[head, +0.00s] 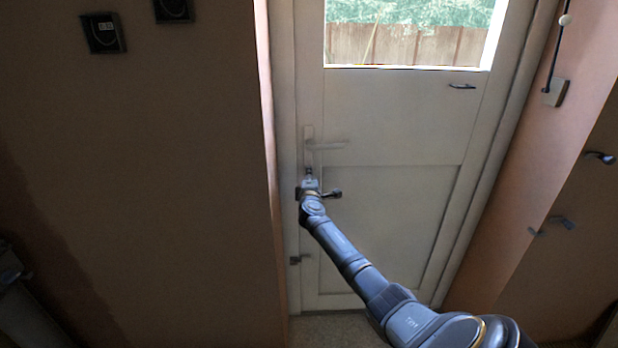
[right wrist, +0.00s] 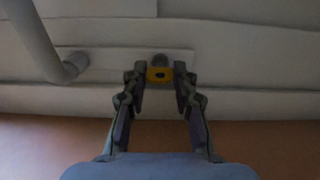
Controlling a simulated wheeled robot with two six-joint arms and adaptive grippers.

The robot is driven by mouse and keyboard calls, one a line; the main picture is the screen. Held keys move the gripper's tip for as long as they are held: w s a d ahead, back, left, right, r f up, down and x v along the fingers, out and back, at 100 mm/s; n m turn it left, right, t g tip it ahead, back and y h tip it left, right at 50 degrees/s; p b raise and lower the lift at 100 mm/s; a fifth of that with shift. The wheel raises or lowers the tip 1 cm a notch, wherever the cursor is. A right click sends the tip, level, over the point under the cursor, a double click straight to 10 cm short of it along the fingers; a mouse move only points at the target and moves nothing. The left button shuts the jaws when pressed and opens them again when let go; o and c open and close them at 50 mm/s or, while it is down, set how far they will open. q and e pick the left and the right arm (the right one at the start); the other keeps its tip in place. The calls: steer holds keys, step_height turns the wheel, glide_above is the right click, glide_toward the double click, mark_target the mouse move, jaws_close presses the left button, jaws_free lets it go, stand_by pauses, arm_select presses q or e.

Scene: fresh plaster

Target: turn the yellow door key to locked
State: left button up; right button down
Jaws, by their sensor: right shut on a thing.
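The yellow door key (right wrist: 159,74) shows in the right wrist view, between the fingertips of my right gripper (right wrist: 160,88). The gripper is shut on the key's bow, with the key at the lock plate (right wrist: 105,64). In the head view my right gripper (head: 309,178) is at the door's left edge, just below the door handle (head: 326,146), and hides the key there. The handle lies level, pointing right, and also shows in the right wrist view (right wrist: 40,45). The door (head: 400,120) looks closed. My left gripper is not in view.
A small latch (head: 295,260) sits low on the door's left side. A dark pull (head: 462,86) is on the upper right of the door. The dark wall (head: 140,180) stands left of the frame, and a cord with a box (head: 555,92) hangs at right.

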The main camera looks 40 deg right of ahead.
steer(key=shift+f, duration=0.1)
steer(key=c, duration=1)
jaws_free()
steer(key=shift+c, duration=0.2)
steer(key=v, duration=1.2)
